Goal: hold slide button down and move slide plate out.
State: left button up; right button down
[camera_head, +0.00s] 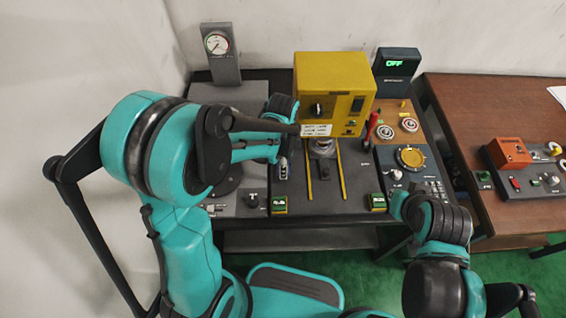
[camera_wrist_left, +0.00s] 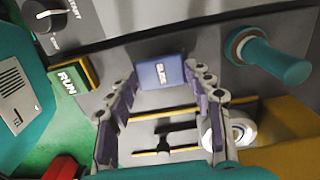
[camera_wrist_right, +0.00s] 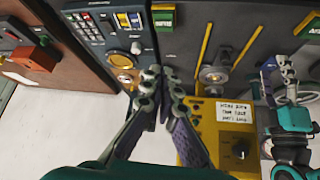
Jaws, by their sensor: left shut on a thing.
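The blue SLIDE button (camera_wrist_left: 161,72) sits on the dark panel in the left wrist view. My left gripper (camera_wrist_left: 160,76) has its fingertips on either side of it and is shut on it. The slide plate with a round metal fitting (camera_head: 322,146) lies between two yellow rails under the yellow machine head. The fitting also shows in the right wrist view (camera_wrist_right: 212,76). My right gripper (camera_wrist_right: 161,74) has its fingertips together, appears empty and is over the panel, apart from the plate.
The yellow machine head (camera_head: 333,90) overhangs the back of the rails. Green buttons (camera_head: 279,204) (camera_head: 377,201) stand at the front corners. A red-handled lever (camera_head: 372,126) and a yellow dial (camera_head: 410,157) are to the right. A brown table (camera_head: 460,110) stands further right.

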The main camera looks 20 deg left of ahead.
jog(key=shift+f+b, duration=0.45)
jog(key=c, duration=1.6)
grip_release()
jog(key=shift+c, duration=0.2)
jog(key=shift+o, duration=1.2)
jog(key=shift+w+a+r+n, duration=0.1)
jog(key=shift+w+a+n, duration=0.15)
jog(key=shift+n, duration=0.05)
jog(key=n+g+y, duration=0.4)
jog(key=n+g, duration=0.1)
jog(key=n, duration=0.6)
send_near(327, 170)
jog(key=shift+n, duration=0.3)
jog(key=x, duration=0.8)
jog(key=shift+a+f, duration=0.1)
jog(key=shift+f, duration=0.25)
grip_shut()
